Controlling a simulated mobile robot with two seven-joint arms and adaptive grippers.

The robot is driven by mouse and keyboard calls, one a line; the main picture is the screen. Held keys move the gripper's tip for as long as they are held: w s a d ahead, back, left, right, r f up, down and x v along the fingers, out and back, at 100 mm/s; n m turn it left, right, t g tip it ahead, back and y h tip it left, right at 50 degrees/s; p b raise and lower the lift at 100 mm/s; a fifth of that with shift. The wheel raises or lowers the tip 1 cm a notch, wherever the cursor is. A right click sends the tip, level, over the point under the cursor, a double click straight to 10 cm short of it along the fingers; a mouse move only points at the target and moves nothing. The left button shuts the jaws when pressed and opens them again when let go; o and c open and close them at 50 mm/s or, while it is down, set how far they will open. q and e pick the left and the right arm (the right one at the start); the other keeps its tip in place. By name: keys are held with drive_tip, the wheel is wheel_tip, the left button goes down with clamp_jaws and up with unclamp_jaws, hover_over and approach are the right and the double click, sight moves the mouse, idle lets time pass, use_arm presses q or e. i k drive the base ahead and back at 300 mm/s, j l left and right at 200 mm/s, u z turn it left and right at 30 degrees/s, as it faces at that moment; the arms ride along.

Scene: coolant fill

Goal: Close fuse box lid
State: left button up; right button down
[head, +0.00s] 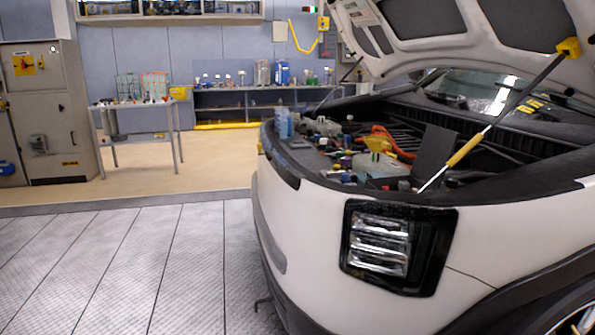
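A white car stands at the right with its hood (400,40) raised and its engine bay open. A dark flat panel, which looks like the fuse box lid (434,152), stands up tilted in the bay near the front corner. It appears open, behind a small grey box (388,183) that may be the fuse box; its inside is too small to make out. A yellow-sleeved hood strut (466,150) passes close to the panel's right side. Neither of my grippers is in view.
The headlight (385,246) and front fender lie between me and the bay. A yellow cap or funnel (377,145) and orange hoses (392,140) are left of the lid. The tiled floor (130,265) at left is clear.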

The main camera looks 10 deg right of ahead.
sight(438, 144)
drive_tip(key=l+u, duration=0.1)
drive_tip(key=l, duration=1.05)
drive_tip(key=k+l+u, duration=0.15)
drive_tip(key=l, duration=0.4)
drive_tip(key=l+u, duration=0.1)
drive_tip(key=l, duration=0.5)
drive_tip(key=k+l, duration=0.1)
drive_tip(key=l, duration=0.45)
drive_tip(key=l+u, duration=0.15)
drive_tip(key=l, duration=0.4)
drive_tip(key=k+l+u, duration=0.1)
drive_tip(key=l, duration=0.45)
drive_tip(key=k, duration=0.1)
